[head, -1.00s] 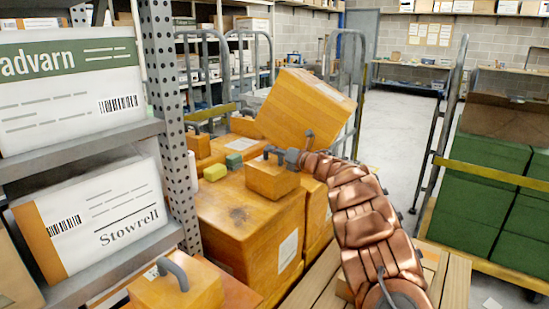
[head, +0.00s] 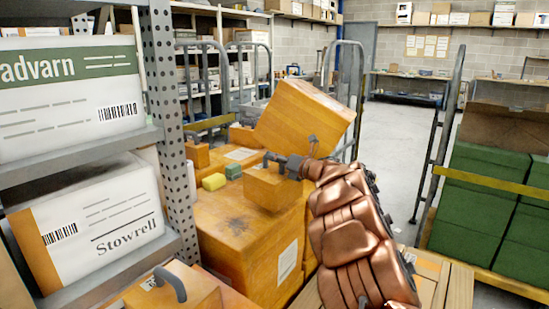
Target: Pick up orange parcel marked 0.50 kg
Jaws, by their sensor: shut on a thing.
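A small orange parcel (head: 272,188) with a dark grey handle on top is on or just above the top of a large orange box (head: 238,232); I cannot tell whether it touches. My gripper (head: 283,164), at the end of my copper-coloured arm, is shut on this parcel's handle, at its upper right. The jaws are small in view and partly merge with the handle. No 0.50 kg marking is readable. Another orange parcel with a grey handle (head: 176,294) is at the bottom left, and a smaller one (head: 197,155) is farther back.
A large tilted orange box (head: 305,118) stands close behind my gripper. A yellow block (head: 213,181) and a green block (head: 233,171) lie left of the parcel. A shelf post (head: 172,120) is at left. Green crates (head: 480,200) on a cart are at right. Open floor lies behind.

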